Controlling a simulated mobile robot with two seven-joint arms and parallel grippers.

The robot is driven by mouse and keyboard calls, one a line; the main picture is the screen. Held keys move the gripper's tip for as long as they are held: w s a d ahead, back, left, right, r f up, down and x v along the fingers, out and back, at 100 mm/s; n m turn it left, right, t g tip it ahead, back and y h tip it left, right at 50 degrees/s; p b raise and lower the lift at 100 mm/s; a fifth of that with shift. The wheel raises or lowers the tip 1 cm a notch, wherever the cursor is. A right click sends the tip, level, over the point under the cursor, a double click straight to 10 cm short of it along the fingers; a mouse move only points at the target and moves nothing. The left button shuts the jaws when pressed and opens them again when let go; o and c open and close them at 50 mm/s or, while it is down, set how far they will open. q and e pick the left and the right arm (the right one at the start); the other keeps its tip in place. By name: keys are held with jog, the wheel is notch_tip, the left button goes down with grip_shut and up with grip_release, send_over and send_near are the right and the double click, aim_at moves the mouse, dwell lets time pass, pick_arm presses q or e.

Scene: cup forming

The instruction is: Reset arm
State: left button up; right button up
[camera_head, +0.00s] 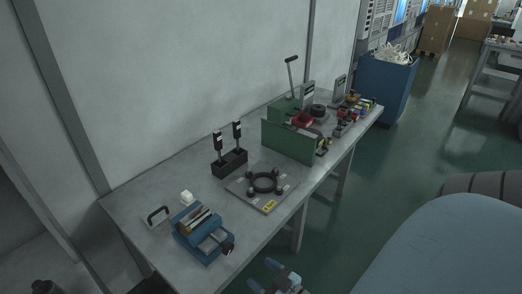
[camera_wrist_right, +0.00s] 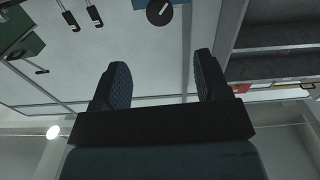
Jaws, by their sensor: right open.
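My right gripper (camera_head: 263,275) shows at the bottom edge of the head view, in front of the grey workbench (camera_head: 150,252) and apart from it. In the right wrist view its two dark, ridged fingers (camera_wrist_right: 160,68) are spread, with nothing between them. My left gripper does not show in either view.
The bench holds a blue device (camera_head: 188,232), a flat plate with a black ring (camera_head: 245,192), a black stand with two upright tools (camera_head: 228,164) and a green press (camera_head: 285,141). A blue bin (camera_head: 385,88) stands beyond. Green floor (camera_head: 355,200) lies open right of the bench.

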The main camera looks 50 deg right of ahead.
jog(key=shift+a, duration=0.1)
jog(key=s+a+g+y+p, duration=0.1)
jog(key=s+a+g+p, duration=0.1)
jog(key=a, duration=0.4)
jog(key=s+a+r+n+g+y+p, duration=0.1)
jog(key=s+a+g+p, duration=0.1)
jog(key=a+g, duration=0.3)
jog(key=shift+a+n+p, duration=0.3)
jog(key=shift+a+p, duration=0.2)
jog(key=shift+a, duration=0.25)
jog(key=shift+c, duration=0.3)
